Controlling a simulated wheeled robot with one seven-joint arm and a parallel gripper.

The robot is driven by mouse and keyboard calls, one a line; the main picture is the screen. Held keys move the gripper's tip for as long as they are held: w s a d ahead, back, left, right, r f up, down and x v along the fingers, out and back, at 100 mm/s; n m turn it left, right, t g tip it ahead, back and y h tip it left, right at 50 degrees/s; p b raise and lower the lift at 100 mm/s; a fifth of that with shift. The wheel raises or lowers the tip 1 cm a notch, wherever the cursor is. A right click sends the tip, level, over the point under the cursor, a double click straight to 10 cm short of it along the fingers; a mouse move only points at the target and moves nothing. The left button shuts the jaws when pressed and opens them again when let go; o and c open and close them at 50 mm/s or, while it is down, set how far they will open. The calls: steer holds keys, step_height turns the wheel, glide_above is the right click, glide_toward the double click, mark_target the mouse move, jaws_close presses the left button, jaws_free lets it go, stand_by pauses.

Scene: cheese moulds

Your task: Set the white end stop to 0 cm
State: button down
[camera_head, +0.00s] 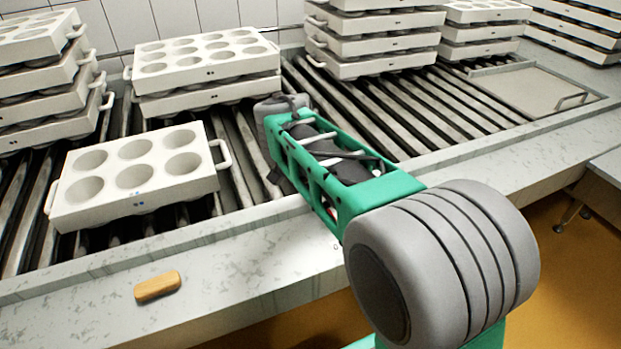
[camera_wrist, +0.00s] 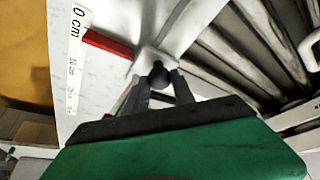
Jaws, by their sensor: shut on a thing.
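In the wrist view, the white end stop (camera_wrist: 180,28) runs up and to the right beside the rollers. A dark round knob (camera_wrist: 158,74) sits at its near end. My gripper (camera_wrist: 162,82) is shut on this knob, a finger on each side. A red pointer (camera_wrist: 108,42) reaches from the end stop to the white scale (camera_wrist: 66,55). The pointer's tip lies close to the end of the printed "0 cm" label; the exact reading is hard to tell. In the head view, my arm hides the gripper and the end stop.
A roller conveyor (camera_head: 440,100) carries a six-hole white mould (camera_head: 135,205) and stacks of moulds (camera_head: 375,42) at the back. A flat lid with a handle (camera_head: 535,90) is at the right.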

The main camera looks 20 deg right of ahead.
steer(key=shift+a, duration=0.15)
steer(key=c, duration=1.2)
jaws_free()
steer(key=shift+a, duration=0.2)
steer(key=shift+o, duration=0.6)
steer(key=shift+d, duration=0.1)
steer(key=shift+r, duration=0.1)
steer(key=p+v, duration=0.1)
steer(key=v, duration=0.6)
steer(key=shift+r+p, duration=0.3)
steer(key=shift+p, duration=0.1)
steer(key=shift+s, duration=0.1)
